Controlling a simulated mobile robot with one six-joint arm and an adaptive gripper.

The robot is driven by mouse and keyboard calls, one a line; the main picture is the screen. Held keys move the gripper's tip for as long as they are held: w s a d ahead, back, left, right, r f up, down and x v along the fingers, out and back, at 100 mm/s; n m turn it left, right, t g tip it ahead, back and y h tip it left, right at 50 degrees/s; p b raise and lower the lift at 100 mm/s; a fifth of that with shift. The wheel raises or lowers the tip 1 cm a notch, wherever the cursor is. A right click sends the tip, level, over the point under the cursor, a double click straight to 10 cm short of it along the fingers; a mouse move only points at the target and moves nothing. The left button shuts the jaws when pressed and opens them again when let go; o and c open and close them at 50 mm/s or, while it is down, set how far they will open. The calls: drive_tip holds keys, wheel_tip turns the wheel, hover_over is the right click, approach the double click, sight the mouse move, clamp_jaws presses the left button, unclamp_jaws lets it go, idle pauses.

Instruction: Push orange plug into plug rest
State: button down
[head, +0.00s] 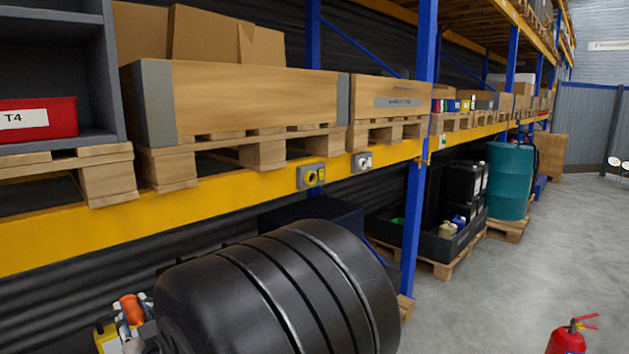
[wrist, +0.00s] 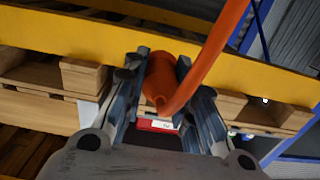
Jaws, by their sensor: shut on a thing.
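The orange plug (wrist: 159,80) is between the two fingers of my gripper (wrist: 160,68) in the wrist view, and the gripper is shut on it. A thick orange cable (wrist: 222,45) curves from the plug up and to the right. In the head view the orange plug (head: 131,308) shows small at the lower left, in my gripper (head: 128,318), apart from the rack. I cannot tell surely which is the plug rest.
The yellow rack beam (head: 230,210) runs across the view, with pallets and wooden crates (head: 250,95) above it. A blue upright (head: 415,200) stands right of the boxes. A red extinguisher (head: 567,340) stands at the lower right. The grey floor (head: 540,240) there is mostly clear.

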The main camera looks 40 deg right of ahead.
drive_tip(key=a+f, duration=0.2)
drive_tip(key=a, duration=1)
drive_tip(key=shift+a, duration=0.25)
idle(0.5)
drive_tip(key=a+f, duration=0.3)
drive_tip(key=a, duration=1.5)
drive_tip(key=shift+w+a+f, duration=0.15)
idle(1.2)
idle(0.4)
